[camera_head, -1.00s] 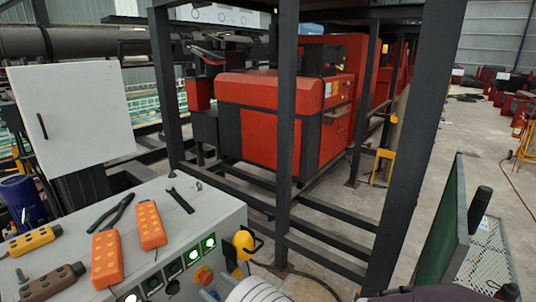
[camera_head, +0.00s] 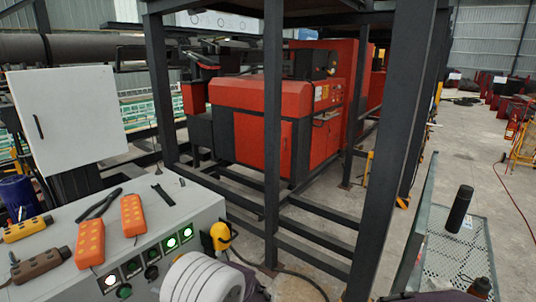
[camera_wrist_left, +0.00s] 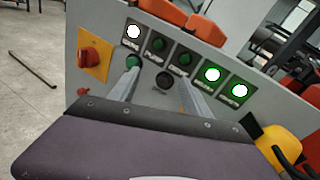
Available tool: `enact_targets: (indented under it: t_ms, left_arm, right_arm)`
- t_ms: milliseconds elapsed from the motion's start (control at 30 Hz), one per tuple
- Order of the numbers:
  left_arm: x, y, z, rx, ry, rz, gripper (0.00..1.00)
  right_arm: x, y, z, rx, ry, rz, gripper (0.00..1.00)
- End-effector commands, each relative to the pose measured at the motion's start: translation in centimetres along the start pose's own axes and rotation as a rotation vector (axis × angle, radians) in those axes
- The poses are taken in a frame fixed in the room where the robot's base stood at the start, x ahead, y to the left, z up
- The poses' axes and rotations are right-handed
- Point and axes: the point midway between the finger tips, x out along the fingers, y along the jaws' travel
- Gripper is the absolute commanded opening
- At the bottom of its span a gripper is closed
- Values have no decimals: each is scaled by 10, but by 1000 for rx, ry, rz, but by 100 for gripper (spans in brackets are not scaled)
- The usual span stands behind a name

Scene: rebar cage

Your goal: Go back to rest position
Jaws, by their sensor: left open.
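My left gripper (camera_wrist_left: 158,78) shows in the left wrist view with its two grey fingers apart and nothing between them. Its fingers point toward the front of the grey control console (camera_wrist_left: 105,20), over the button row; whether they touch it cannot be told. In the head view, a white ringed part of my left arm stands at the bottom, in front of the console (camera_head: 75,218), and the fingertips are not visible there. My right gripper is not in view.
Orange remotes (camera_head: 133,215) and pliers (camera_head: 98,203) lie on the console. A yellow lamp-like part (camera_head: 221,235) sits at its right corner. Black steel posts (camera_head: 272,130) stand ahead, with a red machine (camera_head: 255,125) behind. A mesh tray holding a black cylinder (camera_head: 459,208) is at right.

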Motion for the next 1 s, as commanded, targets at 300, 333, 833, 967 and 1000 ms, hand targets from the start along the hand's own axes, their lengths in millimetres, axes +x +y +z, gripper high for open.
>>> enact_targets:
  t_ms: [300,333,833,967,1000]
  left_arm:
    - [17,185,-6,-448,438,735,56]
    - [0,201,-18,-556,518,842,56]
    - [-115,155,-96,-1448,909,1405,56]
    - [-115,155,-96,-1445,909,1403,56]
    - [-115,155,-96,-1445,910,1403,56]
  right_arm:
    - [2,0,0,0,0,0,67]
    - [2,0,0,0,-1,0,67]
    - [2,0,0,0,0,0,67]
    - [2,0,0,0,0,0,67]
    - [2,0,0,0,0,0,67]
